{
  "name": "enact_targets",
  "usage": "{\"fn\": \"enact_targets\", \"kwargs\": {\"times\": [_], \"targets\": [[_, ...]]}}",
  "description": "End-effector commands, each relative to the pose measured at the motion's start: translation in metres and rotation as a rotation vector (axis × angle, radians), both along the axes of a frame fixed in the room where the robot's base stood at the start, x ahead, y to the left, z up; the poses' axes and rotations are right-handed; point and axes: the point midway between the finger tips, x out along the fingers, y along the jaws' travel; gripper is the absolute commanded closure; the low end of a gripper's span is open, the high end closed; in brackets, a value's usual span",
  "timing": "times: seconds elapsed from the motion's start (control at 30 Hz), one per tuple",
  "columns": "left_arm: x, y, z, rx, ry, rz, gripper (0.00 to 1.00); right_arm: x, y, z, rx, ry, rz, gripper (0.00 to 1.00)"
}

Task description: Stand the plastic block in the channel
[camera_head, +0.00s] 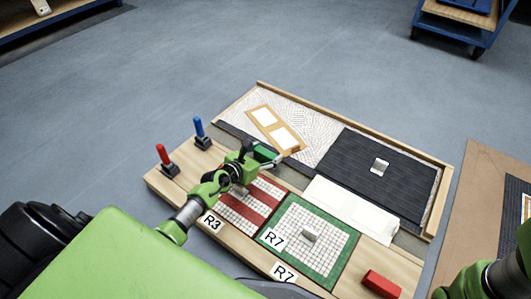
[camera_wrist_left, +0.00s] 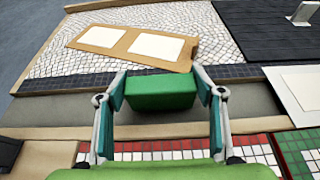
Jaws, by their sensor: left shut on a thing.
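A green block (camera_head: 265,153), which I take to be the plastic block, is between the fingers of my left gripper (camera_head: 262,156). In the left wrist view the block (camera_wrist_left: 160,93) lies lengthwise across the gap, a finger at each end. The left gripper (camera_wrist_left: 161,88) is shut on it. The channel (camera_head: 292,178) is the bare grey strip between the upper mosaic field and the lower panels. In the left wrist view the block overlaps the channel (camera_wrist_left: 248,103); I cannot tell whether it touches its floor. My right gripper is out of view.
A wooden frame with two white panes (camera_head: 273,128) lies on the pale mosaic. White sheets (camera_head: 350,208) cover part of the strip to the right. Red-striped (camera_head: 262,192) and green-bordered (camera_head: 290,222) panels lie in front. Red (camera_head: 163,155) and blue (camera_head: 199,128) handles stand left. A red block (camera_head: 382,284) lies front right.

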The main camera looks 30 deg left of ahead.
Motion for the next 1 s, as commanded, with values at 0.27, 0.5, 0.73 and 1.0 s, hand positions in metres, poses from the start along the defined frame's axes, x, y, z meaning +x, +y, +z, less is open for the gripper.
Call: {"fn": "enact_targets", "kwargs": {"times": [0.27, 0.5, 0.73, 1.0], "targets": [[0.000, 0.000, -0.006, 0.001, -0.001, 0.000, 0.60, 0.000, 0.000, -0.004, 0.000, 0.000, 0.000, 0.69], [-0.001, 0.000, -0.008, 0.000, 0.002, 0.000, 0.22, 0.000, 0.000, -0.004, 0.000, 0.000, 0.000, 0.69], [-0.001, 0.000, -0.005, 0.000, 0.003, 0.000, 0.22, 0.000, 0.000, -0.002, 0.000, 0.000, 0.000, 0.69], [-0.027, 0.004, 0.021, 0.003, 0.006, 0.000, 0.22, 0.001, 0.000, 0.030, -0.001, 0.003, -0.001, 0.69]]}}
